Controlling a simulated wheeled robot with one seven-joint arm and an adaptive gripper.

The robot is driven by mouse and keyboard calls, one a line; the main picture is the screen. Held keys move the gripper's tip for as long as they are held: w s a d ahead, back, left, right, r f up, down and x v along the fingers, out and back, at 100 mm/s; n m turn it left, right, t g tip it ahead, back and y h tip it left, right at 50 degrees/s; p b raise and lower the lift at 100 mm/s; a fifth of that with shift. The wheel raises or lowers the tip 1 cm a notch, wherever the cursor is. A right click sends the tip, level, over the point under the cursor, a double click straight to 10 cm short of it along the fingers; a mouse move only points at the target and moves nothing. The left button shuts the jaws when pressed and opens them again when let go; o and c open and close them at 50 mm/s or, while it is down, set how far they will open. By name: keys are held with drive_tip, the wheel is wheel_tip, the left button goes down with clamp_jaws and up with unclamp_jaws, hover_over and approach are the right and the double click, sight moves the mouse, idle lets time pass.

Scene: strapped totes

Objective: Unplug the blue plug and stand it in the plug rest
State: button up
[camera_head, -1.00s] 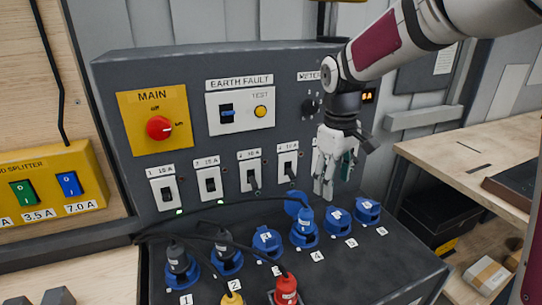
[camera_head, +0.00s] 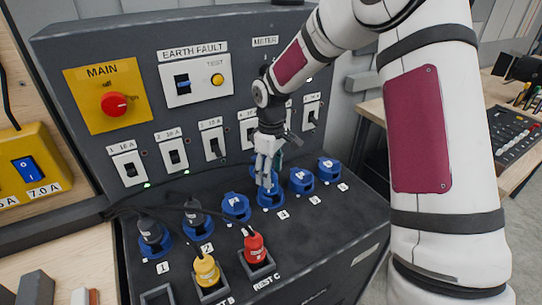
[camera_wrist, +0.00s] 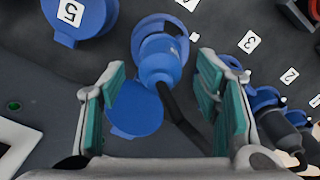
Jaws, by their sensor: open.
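The blue plug (camera_wrist: 160,62) sits in the blue socket numbered 4 (camera_head: 271,199) on the sloped top of the grey panel. Its black cable (camera_wrist: 180,115) runs back between my fingers in the wrist view. My gripper (camera_head: 266,172) is over socket 4, and its fingers partly hide the plug in the head view. In the wrist view my gripper (camera_wrist: 163,100) is open, with one green-padded finger on each side of the plug and cable. The socket's blue lid (camera_wrist: 134,108) hangs open beside the plug. An empty rest box (camera_head: 158,295) shows at the panel's front edge.
A yellow plug (camera_head: 206,269) stands in rest B and a red plug (camera_head: 254,247) in rest C. Black plugs (camera_head: 150,230) fill sockets 1 and 2, their cables crossing the panel. Lidded socket 5 (camera_head: 301,181) is close to my gripper. Breaker switches (camera_head: 213,146) line the upright face behind.

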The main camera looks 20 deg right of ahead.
sight(272, 193)
drive_tip(key=shift+f, duration=2)
drive_tip(key=c, duration=1.3)
drive_tip(key=shift+n, duration=1.5)
drive_tip(key=shift+c, duration=0.2)
drive_tip(key=shift+p, duration=0.3)
drive_tip(key=shift+n, duration=1.5)
